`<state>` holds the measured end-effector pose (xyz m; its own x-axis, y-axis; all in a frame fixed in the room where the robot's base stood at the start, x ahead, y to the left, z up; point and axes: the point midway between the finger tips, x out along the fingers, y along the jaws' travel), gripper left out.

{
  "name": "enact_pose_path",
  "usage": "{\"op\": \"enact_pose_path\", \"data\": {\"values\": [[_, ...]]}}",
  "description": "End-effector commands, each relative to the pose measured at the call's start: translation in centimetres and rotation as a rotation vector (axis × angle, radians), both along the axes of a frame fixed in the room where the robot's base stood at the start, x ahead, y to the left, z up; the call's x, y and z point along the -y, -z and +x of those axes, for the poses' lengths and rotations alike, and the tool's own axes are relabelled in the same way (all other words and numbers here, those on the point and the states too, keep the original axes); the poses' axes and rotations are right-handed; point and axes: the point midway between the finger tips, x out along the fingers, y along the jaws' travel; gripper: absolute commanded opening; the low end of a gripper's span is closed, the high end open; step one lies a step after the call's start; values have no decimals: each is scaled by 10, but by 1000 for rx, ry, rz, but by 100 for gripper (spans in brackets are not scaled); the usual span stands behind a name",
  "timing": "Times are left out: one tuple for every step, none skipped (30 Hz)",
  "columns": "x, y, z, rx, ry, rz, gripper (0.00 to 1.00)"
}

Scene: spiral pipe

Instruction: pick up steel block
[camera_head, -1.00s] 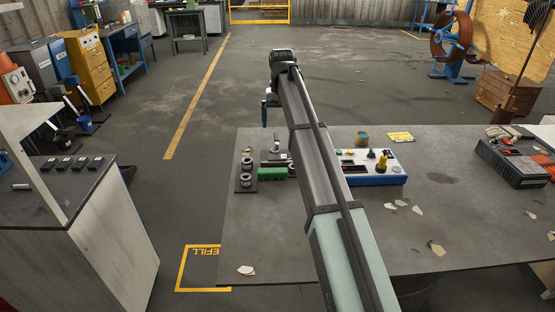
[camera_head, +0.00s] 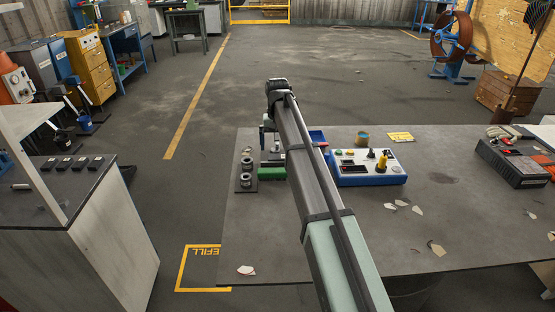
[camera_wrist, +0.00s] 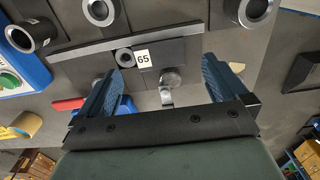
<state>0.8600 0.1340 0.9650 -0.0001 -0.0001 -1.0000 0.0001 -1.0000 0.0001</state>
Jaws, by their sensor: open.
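My gripper (camera_wrist: 163,65) is open, with its two blue fingers spread apart in the wrist view. A grey metal piece with a round hole and a white "65" label (camera_wrist: 143,58) lies between and just beyond the fingertips. It may be the steel block, but I cannot tell for sure. A round metal knob (camera_wrist: 170,76) and a short light post sit beside it. Nothing is held. In the head view my gripper (camera_head: 266,138) hangs over the back left of the table, partly covering the small metal parts there.
Steel rings (camera_head: 246,172) stand on a dark plate, next to a green block (camera_head: 271,173). Paper scraps (camera_head: 403,203) litter the grey table (camera_head: 300,235).

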Motion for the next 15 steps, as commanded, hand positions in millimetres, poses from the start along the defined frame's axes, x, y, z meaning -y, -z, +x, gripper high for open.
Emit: {"op": "enact_pose_path", "data": {"values": [[0,5,-1,-1,0,0,100],[0,8,-1,-1,0,0,100],[1,13,-1,-1,0,0,100],[1,17,-1,-1,0,0,100],[1,21,-1,-1,0,0,100],[1,27,-1,-2,0,0,100],[1,31,-1,-2,0,0,100],[1,35,-1,-2,0,0,100],[1,39,-1,-1,0,0,100],[1,42,-1,0,0,0,100],[1,44,-1,0,0,1,100],[1,46,-1,0,0,1,100],[1,46,-1,0,0,1,100],[1,47,-1,0,0,1,100],[1,46,-1,1,0,1,100]]}}
